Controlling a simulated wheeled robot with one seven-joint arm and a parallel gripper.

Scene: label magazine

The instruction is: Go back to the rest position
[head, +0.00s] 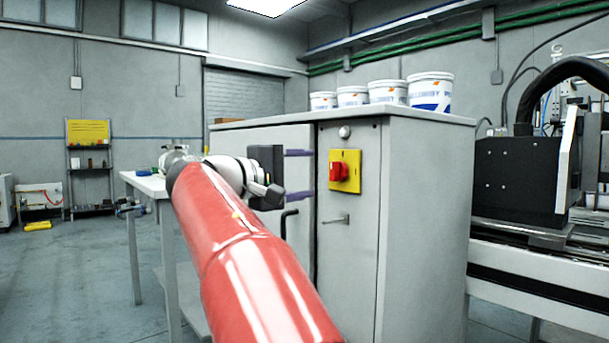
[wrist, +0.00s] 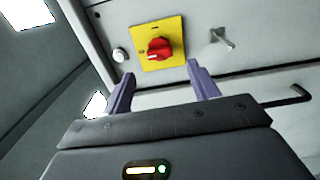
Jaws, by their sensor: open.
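My gripper (head: 300,174) is at the front of a grey cabinet, left of the red rotary switch (head: 339,171) on its yellow plate (head: 347,184). Its two purple fingers are apart with nothing between them. In the wrist view my gripper (wrist: 160,82) is open below the yellow plate (wrist: 174,24), and the red switch (wrist: 159,48) lies beyond the fingertips. The fingers do not appear to touch the switch. My red arm reaches forward from the bottom of the head view.
The grey cabinet (head: 427,200) has a handle (head: 335,220) and a black pull (head: 286,222). Several white buckets (head: 388,91) stand on top. A white table (head: 150,184) is at left, a black machine (head: 520,178) at right. Open floor (head: 70,270) lies at far left.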

